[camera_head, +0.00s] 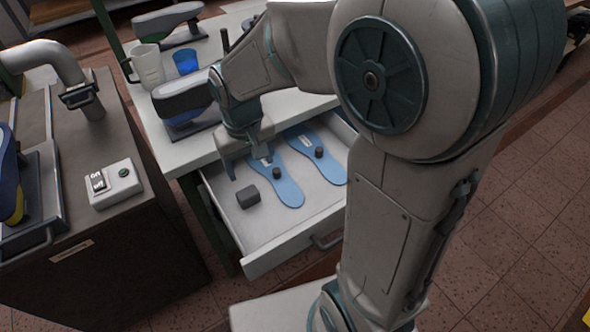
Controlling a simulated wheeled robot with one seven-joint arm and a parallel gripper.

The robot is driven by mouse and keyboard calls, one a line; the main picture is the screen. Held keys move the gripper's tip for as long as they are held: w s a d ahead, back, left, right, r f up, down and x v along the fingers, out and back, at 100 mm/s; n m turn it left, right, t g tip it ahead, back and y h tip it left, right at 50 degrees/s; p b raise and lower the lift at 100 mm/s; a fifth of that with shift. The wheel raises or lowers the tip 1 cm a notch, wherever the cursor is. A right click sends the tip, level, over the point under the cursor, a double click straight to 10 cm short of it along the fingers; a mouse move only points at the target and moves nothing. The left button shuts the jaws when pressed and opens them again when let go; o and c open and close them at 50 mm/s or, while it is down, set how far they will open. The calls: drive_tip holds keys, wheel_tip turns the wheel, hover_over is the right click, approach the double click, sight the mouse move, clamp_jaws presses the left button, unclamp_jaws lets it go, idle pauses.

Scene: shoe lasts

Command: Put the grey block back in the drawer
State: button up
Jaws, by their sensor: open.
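The small dark grey block (248,196) sits inside the open drawer (292,247), at the left side of its floor. The drawer is pulled out from under the white table. My gripper (252,170) points down over the drawer, just behind and above the block in the picture. Its fingers are apart with nothing seen between them. The gripper looks clear of the block, though the exact gap is hard to tell.
Two blue sole-shaped plates (285,188) with dark knobs lie right of the block. A brown cabinet with a switch box (115,184) stands left.

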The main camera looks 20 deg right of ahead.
drive_tip(key=s+d+r+m+t, duration=0.2)
drive_tip(key=s+d+r, duration=0.3)
drive_tip(key=s+d, duration=0.5)
drive_tip(key=shift+s+m, duration=0.4)
drive_tip(key=shift+d, duration=0.1)
idle(0.3)
